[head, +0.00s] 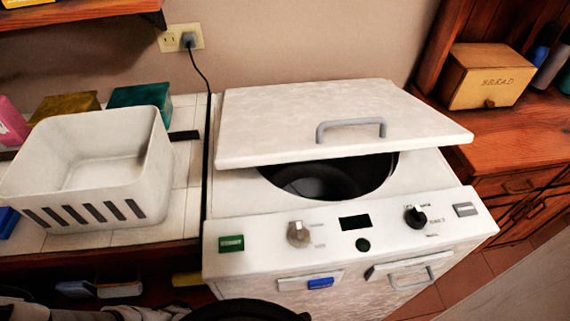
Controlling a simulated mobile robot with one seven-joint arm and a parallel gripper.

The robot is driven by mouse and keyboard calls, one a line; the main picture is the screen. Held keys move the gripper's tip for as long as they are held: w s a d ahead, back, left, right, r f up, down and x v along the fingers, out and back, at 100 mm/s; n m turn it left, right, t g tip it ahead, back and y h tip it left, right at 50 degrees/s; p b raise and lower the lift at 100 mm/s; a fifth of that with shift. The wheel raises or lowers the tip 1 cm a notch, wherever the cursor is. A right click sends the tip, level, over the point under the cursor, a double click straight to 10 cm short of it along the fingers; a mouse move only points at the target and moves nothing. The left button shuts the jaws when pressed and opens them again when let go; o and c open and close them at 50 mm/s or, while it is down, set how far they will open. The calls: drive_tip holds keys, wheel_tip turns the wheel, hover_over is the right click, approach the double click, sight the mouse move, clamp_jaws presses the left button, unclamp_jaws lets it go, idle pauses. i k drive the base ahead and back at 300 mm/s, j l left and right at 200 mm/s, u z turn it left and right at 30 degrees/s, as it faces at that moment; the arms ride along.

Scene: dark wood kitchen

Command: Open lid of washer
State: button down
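The white top-loading washer (268,232) stands in the middle of the head view. Its lid (270,115) is partly raised: the front edge is tilted up off the top, with a gap below it. Through the gap, the dark round drum opening (325,180) shows in part; the rest is hidden under the lid. A grey bar handle (350,125) is on the lid's upper face. Nothing touches the lid or handle. My gripper is not in view; only dark and grey parts of mine show at the bottom left edge.
A white basket (90,170) stands on the tiled counter left of the washer. Coloured boxes (140,97) are behind it. A cord runs from the outlet (180,38) behind the washer. A bread box (490,75) sits on the wooden cabinet at right. Space above the lid is clear.

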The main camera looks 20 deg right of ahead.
sight(261, 126)
drive_tip(key=k+l+z, duration=0.2)
drive_tip(key=z, duration=0.15)
drive_tip(key=k+l+z, duration=0.45)
drive_tip(key=z, duration=0.25)
drive_tip(key=l, duration=0.1)
